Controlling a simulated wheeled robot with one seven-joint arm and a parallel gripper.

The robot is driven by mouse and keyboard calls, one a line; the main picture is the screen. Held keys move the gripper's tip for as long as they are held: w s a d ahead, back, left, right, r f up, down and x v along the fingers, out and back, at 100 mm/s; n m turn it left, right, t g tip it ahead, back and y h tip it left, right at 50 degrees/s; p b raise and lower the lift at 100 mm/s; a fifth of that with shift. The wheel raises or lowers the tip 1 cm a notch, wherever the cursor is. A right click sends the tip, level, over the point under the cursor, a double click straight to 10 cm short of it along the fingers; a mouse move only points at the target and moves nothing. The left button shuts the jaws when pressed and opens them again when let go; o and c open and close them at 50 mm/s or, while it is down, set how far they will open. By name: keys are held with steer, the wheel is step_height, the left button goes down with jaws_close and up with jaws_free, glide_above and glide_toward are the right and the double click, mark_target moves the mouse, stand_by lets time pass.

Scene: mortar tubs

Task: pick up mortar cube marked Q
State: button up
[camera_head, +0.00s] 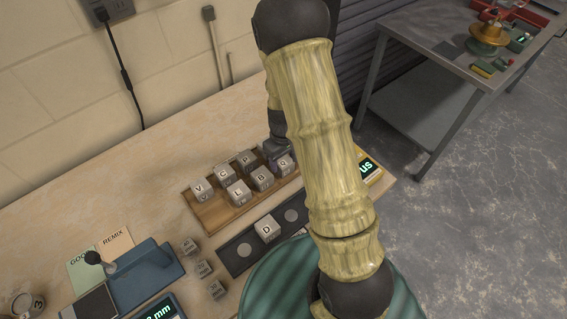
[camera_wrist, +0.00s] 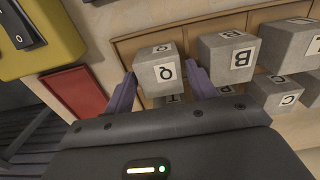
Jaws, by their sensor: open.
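The grey mortar cube marked Q (camera_wrist: 158,72) sits on the wooden tray (camera_wrist: 190,38) in the wrist view. It also shows partly in the head view (camera_head: 285,165), at the right end of the tray's front row, next to my arm. My gripper (camera_wrist: 160,90) is open, with one purple finger on each side of cube Q. I cannot tell whether the fingers touch it. In the head view my gripper (camera_head: 273,157) is mostly hidden behind the arm.
Cube B (camera_wrist: 228,55) stands close beside Q. Cubes V (camera_head: 202,188) and L (camera_head: 238,191) share the tray. Cube D (camera_head: 267,229) stands on a dark strip in front. A yellow device (camera_wrist: 38,35) and a red plate (camera_wrist: 76,92) lie beside the tray.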

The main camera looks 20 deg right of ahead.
mark_target(284, 160)
step_height(284, 160, down, 2)
steer(key=shift+f, duration=0.1)
steer(key=shift+c, duration=0.5)
steer(key=c, duration=0.8)
steer(key=shift+r, duration=0.2)
step_height(284, 160, up, 10)
steer(key=shift+f+b, duration=0.1)
steer(key=shift+b, duration=0.3)
